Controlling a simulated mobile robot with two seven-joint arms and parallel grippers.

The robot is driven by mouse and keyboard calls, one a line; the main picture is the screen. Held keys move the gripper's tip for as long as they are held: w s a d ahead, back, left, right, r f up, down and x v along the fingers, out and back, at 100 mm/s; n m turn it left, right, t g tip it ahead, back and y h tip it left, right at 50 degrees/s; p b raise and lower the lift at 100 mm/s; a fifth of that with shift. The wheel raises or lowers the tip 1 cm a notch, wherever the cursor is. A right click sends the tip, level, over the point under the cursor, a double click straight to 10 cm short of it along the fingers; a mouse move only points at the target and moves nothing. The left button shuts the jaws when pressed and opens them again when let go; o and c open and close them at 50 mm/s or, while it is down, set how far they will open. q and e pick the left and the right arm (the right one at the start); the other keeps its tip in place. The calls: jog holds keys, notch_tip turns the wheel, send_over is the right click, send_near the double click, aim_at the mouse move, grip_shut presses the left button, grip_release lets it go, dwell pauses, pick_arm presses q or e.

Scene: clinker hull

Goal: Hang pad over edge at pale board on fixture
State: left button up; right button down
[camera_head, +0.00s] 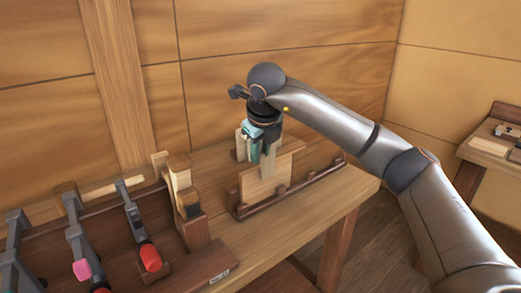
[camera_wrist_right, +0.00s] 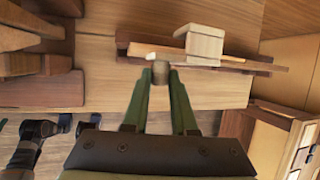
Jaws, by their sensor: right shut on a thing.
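My right gripper (camera_head: 262,140) points down over the wooden fixture (camera_head: 315,182) on the bench. It is shut on a small grey-brown piece, likely the pad (camera_wrist_right: 160,70), between its fingertips in the right wrist view. In the head view the held piece (camera_head: 268,166) hangs below the fingers, in front of the upper part of the pale board (camera_head: 256,190). I cannot tell whether the pad touches the board. My left gripper is out of view.
Several clamps with red and pink handles (camera_head: 150,257) stand in a dark rack at the left. A stepped wooden block (camera_head: 182,190) stands between rack and fixture. The plank wall is close behind. The bench front (camera_head: 265,235) is bare. Another table (camera_head: 490,147) is at the right.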

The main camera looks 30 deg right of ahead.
notch_tip(320, 180, down, 3)
jog(key=shift+f+b, duration=0.1)
jog(key=shift+b, duration=0.95)
pick_arm(q)
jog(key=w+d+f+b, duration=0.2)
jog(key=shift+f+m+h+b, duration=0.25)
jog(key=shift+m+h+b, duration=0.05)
jog(key=shift+b, duration=0.1)
pick_arm(e)
notch_tip(320, 180, down, 4)
jog(key=shift+f, duration=0.15)
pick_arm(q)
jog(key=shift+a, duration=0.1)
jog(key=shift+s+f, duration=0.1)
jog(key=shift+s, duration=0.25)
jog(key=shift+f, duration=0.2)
pick_arm(e)
jog(key=shift+f, duration=0.3)
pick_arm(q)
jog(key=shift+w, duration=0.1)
pick_arm(e)
jog(key=c, duration=0.6)
grip_release()
jog(key=shift+c, duration=0.2)
